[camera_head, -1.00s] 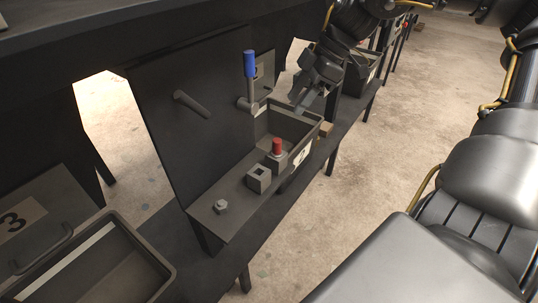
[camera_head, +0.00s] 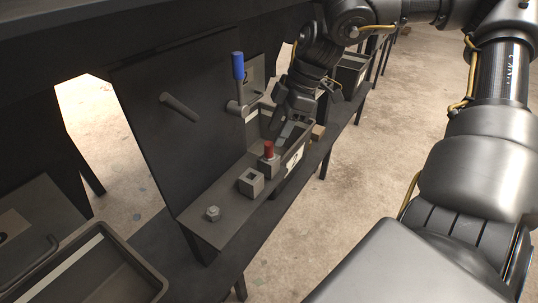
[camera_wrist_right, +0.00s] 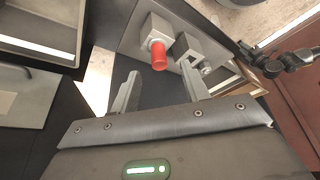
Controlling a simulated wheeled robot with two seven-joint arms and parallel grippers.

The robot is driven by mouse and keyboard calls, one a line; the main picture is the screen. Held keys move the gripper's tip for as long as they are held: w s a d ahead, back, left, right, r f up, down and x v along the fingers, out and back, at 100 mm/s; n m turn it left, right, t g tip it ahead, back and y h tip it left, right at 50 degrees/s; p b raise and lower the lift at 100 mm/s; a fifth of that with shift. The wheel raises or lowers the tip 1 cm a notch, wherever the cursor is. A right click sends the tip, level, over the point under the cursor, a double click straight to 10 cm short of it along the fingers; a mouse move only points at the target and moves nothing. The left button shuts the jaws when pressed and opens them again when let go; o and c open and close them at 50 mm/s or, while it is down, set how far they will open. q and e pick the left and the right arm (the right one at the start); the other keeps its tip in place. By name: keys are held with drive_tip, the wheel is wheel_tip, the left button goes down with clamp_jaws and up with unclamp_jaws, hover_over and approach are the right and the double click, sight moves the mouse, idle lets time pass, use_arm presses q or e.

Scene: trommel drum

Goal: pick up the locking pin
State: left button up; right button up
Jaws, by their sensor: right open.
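In the right wrist view the red cap (camera_wrist_right: 158,55) sticks out from a grey block, just beyond the fingers. My right gripper (camera_head: 283,130) hangs over the bin, close behind the pin and apart from it. In the wrist view its two fingers (camera_wrist_right: 160,88) are spread with nothing between them. My left gripper is not in view.
A grey block with a square hole (camera_head: 250,183) and a hex nut (camera_head: 212,213) sit on the shelf before the pin. A blue-handled lever (camera_head: 238,67) and a peg (camera_head: 179,107) stick out from the dark panel. The bin (camera_head: 294,155) stands close behind the pin.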

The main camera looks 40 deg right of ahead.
sight(271, 143)
drive_tip(key=x, duration=0.4)
drive_tip(key=shift+w+d, duration=0.1)
drive_tip(key=shift+f, duration=0.3)
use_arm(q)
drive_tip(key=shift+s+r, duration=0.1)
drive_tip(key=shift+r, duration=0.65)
use_arm(e)
clamp_jaws()
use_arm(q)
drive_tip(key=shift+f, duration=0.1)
use_arm(e)
drive_tip(key=shift+r, duration=0.15)
